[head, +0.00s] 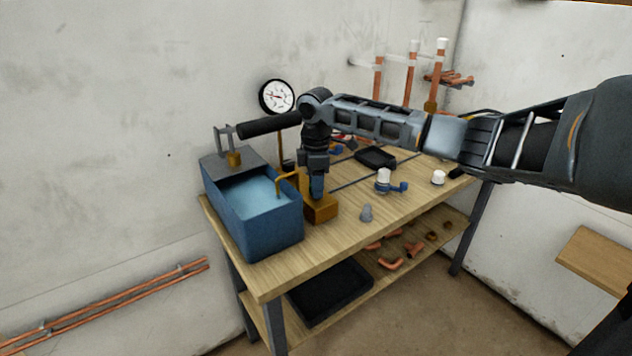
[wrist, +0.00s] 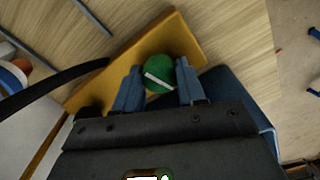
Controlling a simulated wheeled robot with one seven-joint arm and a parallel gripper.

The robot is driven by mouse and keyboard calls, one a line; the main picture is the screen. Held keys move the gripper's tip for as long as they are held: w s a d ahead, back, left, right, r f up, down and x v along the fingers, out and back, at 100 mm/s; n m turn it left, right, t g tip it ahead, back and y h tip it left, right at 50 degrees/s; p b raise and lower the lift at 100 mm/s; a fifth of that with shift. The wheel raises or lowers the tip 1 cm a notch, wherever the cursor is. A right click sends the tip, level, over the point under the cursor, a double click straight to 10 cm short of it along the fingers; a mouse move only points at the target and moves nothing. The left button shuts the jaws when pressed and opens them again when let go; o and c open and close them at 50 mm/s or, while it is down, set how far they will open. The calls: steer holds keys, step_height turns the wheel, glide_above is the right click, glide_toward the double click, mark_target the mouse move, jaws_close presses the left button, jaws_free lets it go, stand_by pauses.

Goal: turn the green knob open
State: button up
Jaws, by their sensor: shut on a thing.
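The green knob (wrist: 158,70) shows in the wrist view as a round cap with a white bar across it. It sits on a yellow-brown block (wrist: 182,40). My gripper (wrist: 158,84) has its two blue fingers on either side of the knob, shut on it. In the head view my gripper (head: 317,188) points straight down onto the brass-coloured block (head: 321,211), and its fingers hide the knob. The white bar lies at a slant to the line between the fingers.
A blue water tank (head: 255,225) with a pump handle stands left of the block. A round gauge (head: 277,97) is behind. A white-and-blue valve (head: 385,180), a grey cup-like piece (head: 366,213), a white cap (head: 438,177) and a black tray (head: 375,157) lie to the right on the wooden bench (head: 330,243).

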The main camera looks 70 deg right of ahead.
steer(key=n, duration=0.3)
steer(key=shift+n, duration=0.4)
steer(key=n, duration=0.3)
steer(key=shift+n, duration=0.3)
steer(key=n, duration=0.3)
steer(key=shift+n, duration=0.3)
steer(key=shift+n+b, duration=0.5)
steer(key=shift+n, duration=1.1)
steer(key=o, duration=1.1)
steer(key=shift+c, duration=0.2)
steer(key=shift+r+b, duration=0.4)
steer(key=shift+r, duration=3.55)
